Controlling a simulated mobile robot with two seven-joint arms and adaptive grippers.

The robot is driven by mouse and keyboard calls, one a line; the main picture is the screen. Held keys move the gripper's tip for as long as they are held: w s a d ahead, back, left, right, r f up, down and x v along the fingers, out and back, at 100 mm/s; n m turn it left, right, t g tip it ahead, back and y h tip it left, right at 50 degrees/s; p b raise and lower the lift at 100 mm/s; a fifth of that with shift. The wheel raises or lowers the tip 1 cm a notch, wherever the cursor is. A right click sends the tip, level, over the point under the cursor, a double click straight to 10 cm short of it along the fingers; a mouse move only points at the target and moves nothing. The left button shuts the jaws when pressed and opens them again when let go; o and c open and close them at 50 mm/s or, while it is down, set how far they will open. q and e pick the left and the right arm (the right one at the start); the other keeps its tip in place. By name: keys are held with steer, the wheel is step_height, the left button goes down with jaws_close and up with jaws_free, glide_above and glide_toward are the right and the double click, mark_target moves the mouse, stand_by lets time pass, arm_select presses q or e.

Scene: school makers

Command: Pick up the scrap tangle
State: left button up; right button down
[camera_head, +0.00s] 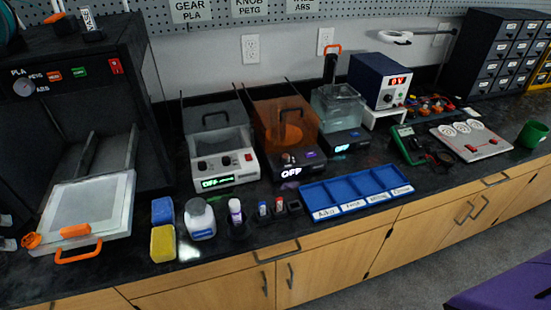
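I cannot pick out a scrap tangle with certainty. A small orange lump (32,240) lies at the left front corner of a pale build plate (95,200), but its form is too small to tell. A cluster of orange, red and blue bits (430,105) lies at the back right of the counter, also too small to make out. Neither of my grippers shows in the head view.
The black counter (330,235) carries a printer (125,70), blue (162,210) and yellow sponges (163,243), a white jar (200,220), three machines with tubs, a blue divided tray (357,190), a power supply (380,80) and a green cup (532,134). The front strip is mostly clear.

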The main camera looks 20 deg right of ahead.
mark_target(19, 241)
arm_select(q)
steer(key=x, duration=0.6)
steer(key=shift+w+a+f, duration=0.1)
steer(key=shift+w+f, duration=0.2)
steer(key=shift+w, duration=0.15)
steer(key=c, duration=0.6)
